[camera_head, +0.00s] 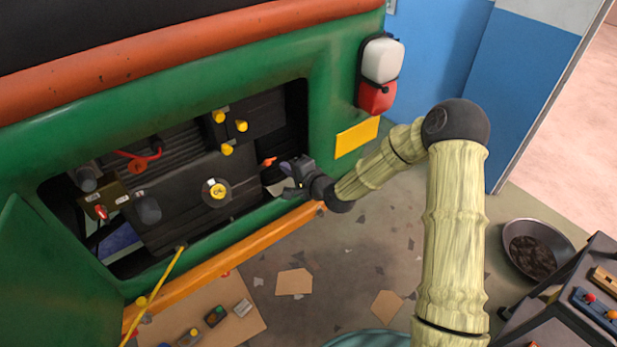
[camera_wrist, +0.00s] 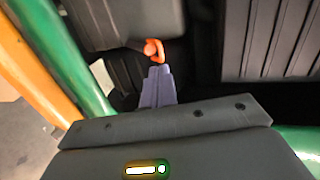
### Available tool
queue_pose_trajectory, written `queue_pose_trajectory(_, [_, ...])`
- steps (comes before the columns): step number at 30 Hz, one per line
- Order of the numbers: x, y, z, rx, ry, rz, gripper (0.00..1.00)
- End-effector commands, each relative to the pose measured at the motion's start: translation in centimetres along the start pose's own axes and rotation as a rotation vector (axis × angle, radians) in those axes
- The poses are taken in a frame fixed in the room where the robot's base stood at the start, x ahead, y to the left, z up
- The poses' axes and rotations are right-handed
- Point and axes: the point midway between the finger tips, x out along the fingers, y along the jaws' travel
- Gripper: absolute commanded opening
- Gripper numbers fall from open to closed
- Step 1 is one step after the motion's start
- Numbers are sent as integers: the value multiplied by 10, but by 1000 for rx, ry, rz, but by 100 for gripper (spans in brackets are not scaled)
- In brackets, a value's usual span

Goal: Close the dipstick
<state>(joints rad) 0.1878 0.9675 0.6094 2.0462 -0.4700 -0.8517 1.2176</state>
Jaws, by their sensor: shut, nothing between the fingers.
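A small orange handle (camera_head: 268,161), which looks like the dipstick's, stands out at the right side of the engine bay. It also shows in the wrist view (camera_wrist: 153,48), with a rounded knob and a curved piece beside it. My gripper (camera_head: 284,167) is inside the right end of the bay, just right of the handle. In the wrist view the grey fingers (camera_wrist: 157,72) are together and empty, with their tips just below the orange handle. I cannot tell if they touch it. The dipstick's lower part is hidden in the dark.
The green body (camera_head: 335,75) frames the bay, with an orange bar (camera_head: 225,258) below. A dark engine block (camera_head: 180,205) carries yellow caps (camera_head: 241,126) and a red handle (camera_head: 138,163). A metal bowl (camera_head: 540,252) and a dark cart (camera_head: 570,300) stand at right.

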Motion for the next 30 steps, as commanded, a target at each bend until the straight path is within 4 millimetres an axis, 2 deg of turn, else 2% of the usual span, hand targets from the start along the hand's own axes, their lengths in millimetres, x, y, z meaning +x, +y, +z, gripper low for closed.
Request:
queue_pose_trajectory(9, [-61,1,2,-3,-2,-2,0])
queue_pose_trajectory(15, [-88,0,2,-2,-3,-1,0])
queue_pose_trajectory(19, [-94,-1,2,-2,-4,-2,0])
queue_pose_trajectory(30, [-94,-1,2,-2,-3,-2,0])
